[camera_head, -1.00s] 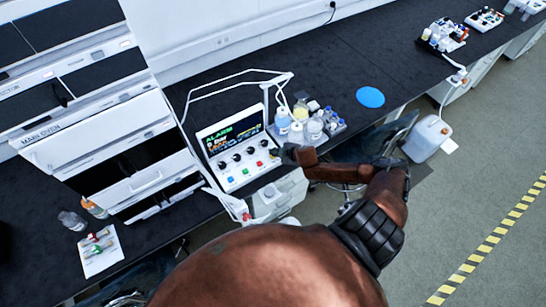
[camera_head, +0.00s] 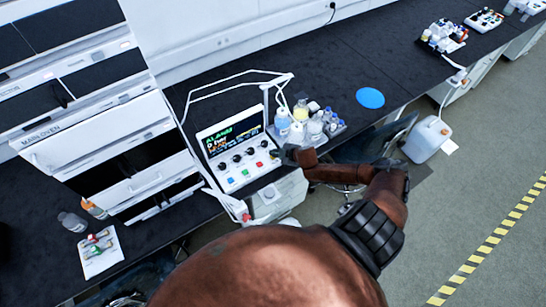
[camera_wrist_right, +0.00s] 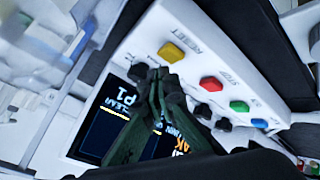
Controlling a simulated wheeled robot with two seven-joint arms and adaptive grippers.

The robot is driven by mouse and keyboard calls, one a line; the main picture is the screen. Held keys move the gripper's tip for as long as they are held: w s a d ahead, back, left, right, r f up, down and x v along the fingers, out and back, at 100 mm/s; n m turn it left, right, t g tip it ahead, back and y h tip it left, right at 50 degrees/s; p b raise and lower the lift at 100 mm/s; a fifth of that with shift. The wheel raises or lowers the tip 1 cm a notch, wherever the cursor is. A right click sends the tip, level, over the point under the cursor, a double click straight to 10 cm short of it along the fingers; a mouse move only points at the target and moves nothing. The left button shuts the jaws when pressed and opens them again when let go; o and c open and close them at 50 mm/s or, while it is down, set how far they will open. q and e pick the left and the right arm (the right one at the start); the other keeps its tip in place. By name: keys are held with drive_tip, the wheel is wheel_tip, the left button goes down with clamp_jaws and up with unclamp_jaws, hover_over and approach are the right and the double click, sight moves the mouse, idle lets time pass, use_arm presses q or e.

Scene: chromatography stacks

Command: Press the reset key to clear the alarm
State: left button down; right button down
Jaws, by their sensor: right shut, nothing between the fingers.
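The white control unit (camera_head: 208,172) stands on the bench with a dark screen, a row of black knobs and coloured keys. In the right wrist view the yellow key (camera_wrist_right: 173,52) is beside the printed word RESET. The red key (camera_wrist_right: 211,84), marked STOP, is to its right, then a green key (camera_wrist_right: 239,106) and a blue key. My right gripper (camera_wrist_right: 167,78) is shut and empty, its fingertips close by the yellow key. I cannot tell whether they touch it. In the head view the right gripper (camera_head: 282,155) is at the unit's right edge. My left gripper is out of view.
The oven stack (camera_head: 100,150) is at left. A blue disc (camera_head: 370,98) lies on otherwise clear bench to the right.

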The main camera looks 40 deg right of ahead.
drive_tip(key=shift+f, duration=0.15)
drive_tip(key=shift+f, duration=0.3)
drive_tip(key=shift+f+b, duration=0.5)
idle(0.8)
idle(0.3)
drive_tip(key=shift+r+p, duration=0.95)
drive_tip(key=shift+p, duration=0.1)
wheel_tip(320, 180, up, 5)
drive_tip(key=p, duration=0.5)
